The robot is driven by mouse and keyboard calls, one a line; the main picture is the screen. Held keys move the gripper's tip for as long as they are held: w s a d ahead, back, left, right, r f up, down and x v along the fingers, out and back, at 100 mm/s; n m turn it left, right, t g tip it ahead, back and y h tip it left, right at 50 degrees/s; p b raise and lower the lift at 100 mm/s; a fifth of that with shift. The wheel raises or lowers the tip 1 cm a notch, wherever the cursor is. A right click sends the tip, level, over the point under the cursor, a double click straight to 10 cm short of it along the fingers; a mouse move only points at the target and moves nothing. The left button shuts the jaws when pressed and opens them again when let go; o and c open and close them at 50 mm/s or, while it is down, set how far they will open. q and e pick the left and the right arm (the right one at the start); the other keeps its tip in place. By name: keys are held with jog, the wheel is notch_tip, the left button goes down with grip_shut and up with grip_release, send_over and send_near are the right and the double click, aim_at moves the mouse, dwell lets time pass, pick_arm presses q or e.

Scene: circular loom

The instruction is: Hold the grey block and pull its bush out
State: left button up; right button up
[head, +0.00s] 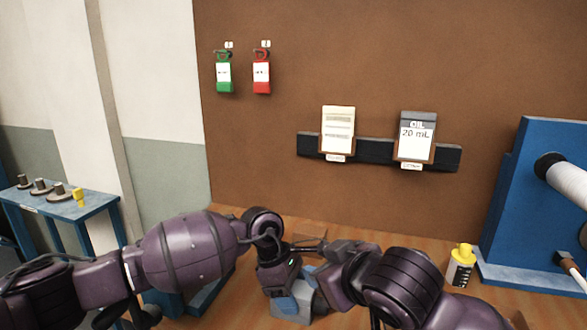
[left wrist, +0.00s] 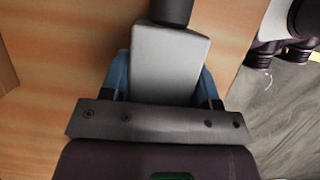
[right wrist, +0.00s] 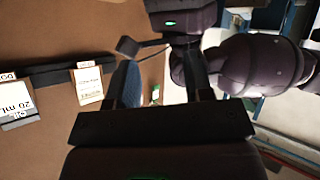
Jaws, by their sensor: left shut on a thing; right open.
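The grey block (left wrist: 168,62) sits between the blue-padded fingers of my left gripper (left wrist: 165,80), which is shut on it. The bush (left wrist: 171,10) shows as a dark cylinder at the block's far end, cut by the top edge of the left wrist view. I cannot tell how deep it sits. In the head view my left gripper (head: 290,296) points down over the wooden bench. My right gripper (right wrist: 162,72) is open and empty. In the head view it is close beside the left gripper, and the arms hide the bush.
A yellow-capped bottle (head: 461,266) stands at right on the bench, next to a blue frame (head: 535,200) with a white roll. A blue side table (head: 60,205) at left holds several grey pieces. Tags and clipboards hang on the brown wall (head: 320,60).

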jog(key=s+a+r+n, duration=0.1)
jog(key=a+r+n, duration=0.2)
jog(key=a, duration=0.2)
jog(key=n+h, duration=0.4)
jog(key=n, duration=2.8)
send_near(315, 305)
jog(key=s+d, duration=0.2)
jog(key=n, duration=1)
jog(key=shift+m+t, duration=0.3)
jog(key=shift+d+x, duration=0.15)
jog(key=shift+x, duration=2.7)
jog(key=shift+d+x, duration=0.15)
jog(key=shift+x, duration=2.7)
jog(key=shift+f, duration=0.1)
jog(key=shift+c, duration=0.3)
grip_shut()
